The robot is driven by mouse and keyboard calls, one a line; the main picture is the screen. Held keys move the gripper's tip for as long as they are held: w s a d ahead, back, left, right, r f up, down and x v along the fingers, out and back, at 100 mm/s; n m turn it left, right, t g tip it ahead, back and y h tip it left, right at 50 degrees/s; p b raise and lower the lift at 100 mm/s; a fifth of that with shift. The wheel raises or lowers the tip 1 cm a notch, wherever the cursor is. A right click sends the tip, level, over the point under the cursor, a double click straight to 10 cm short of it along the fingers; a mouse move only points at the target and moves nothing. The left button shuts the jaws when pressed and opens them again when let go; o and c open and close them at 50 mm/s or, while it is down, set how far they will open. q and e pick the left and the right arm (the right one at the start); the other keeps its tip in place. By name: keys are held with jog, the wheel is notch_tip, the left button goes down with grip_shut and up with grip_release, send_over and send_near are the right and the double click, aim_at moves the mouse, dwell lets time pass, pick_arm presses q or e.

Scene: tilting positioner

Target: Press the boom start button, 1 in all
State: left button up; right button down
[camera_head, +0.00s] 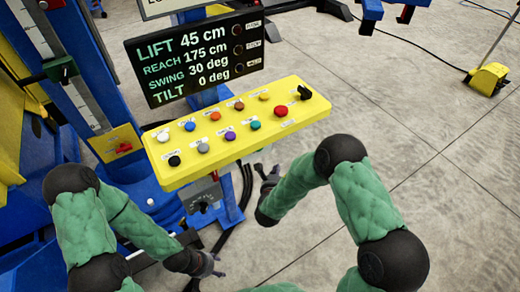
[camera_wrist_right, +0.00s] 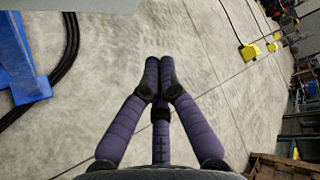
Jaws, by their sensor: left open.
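A yellow button panel (camera_head: 300,131) stands tilted in the middle of the head view. The button labels are too small to read, so I cannot tell which is boom start. My right gripper (camera_head: 267,173) is just off the panel's near edge, apart from the buttons. In the right wrist view its fingers (camera_wrist_right: 160,62) meet, empty. My left gripper (camera_head: 213,268) is open, low in front of the panel.
A black display (camera_head: 193,58) behind the panel reads lift 45 cm, reach 175 cm, swing 30 deg, tilt 0 deg. A blue machine column with scales (camera_head: 85,100) stands at left. Black cables (camera_wrist_right: 68,60) lie on the floor. Open concrete floor (camera_head: 420,110) extends right.

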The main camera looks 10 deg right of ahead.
jog(key=w+a+b, duration=0.1)
jog(key=w+a, duration=0.2)
jog(key=w, duration=0.5)
jog(key=shift+w+b, duration=0.1)
jog(key=shift+b, duration=0.2)
dwell(1.3)
jog(key=shift+w, duration=0.3)
jog(key=shift+w+a+b, duration=0.25)
jog(key=shift+w+b, duration=0.05)
jog(key=shift+w, duration=0.1)
dwell(0.8)
jog(key=shift+s, duration=0.1)
jog(key=shift+s+d, duration=0.3)
jog(key=shift+s, duration=0.4)
